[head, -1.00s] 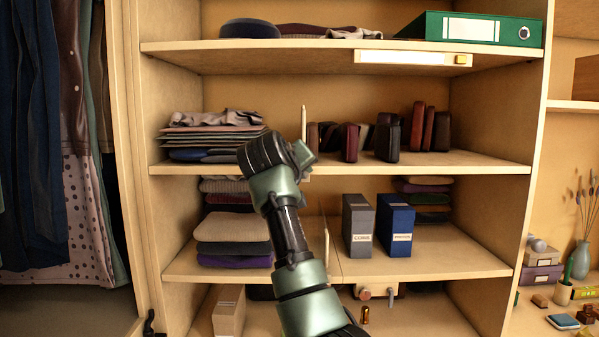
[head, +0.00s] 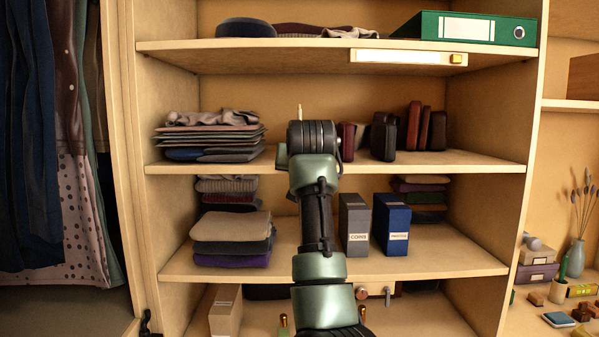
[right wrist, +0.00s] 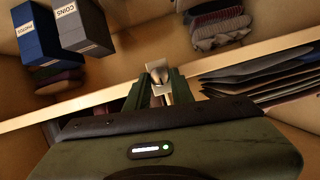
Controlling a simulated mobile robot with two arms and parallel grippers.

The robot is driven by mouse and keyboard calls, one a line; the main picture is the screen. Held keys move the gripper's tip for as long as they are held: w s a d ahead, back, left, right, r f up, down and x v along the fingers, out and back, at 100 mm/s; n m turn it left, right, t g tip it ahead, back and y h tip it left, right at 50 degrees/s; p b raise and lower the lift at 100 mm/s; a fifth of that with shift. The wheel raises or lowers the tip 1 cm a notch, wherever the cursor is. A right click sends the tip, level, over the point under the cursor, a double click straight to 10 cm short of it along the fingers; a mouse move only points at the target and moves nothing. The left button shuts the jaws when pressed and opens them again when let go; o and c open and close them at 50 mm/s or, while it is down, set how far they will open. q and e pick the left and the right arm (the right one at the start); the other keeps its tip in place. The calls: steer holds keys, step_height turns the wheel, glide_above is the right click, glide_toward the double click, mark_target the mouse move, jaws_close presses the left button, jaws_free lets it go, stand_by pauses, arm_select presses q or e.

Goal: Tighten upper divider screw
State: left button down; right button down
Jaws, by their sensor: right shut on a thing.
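The upper divider (head: 300,112) shows in the head view as a thin pale tip above the middle shelf, mostly behind my right arm. My right gripper is hidden behind its own wrist in the head view. In the right wrist view, my right gripper (right wrist: 160,85) has its two dark green fingers closed around a small metallic screw (right wrist: 166,84). The screw sits at a pale bracket (right wrist: 156,66) by the shelf's front edge. How deep the screw sits cannot be told. My left gripper is out of view.
The middle shelf (head: 440,160) holds folded clothes (head: 212,137) on the left and dark wallets (head: 383,140) on the right. Below stand a grey box (head: 354,222) and a blue box (head: 392,222). A green binder (head: 470,28) lies on the top shelf.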

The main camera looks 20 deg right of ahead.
steer(key=shift+f+m+y, duration=0.3)
steer(key=shift+m, duration=0.1)
stand_by(0.3)
steer(key=c, duration=1.4)
jaws_free()
steer(key=shift+o, duration=1)
steer(key=shift+r, duration=0.15)
steer(key=b+v, duration=0.4)
steer(key=v, duration=0.3)
steer(key=shift+s+b, duration=0.3)
steer(key=shift+s, duration=0.1)
steer(key=shift+r, duration=0.1)
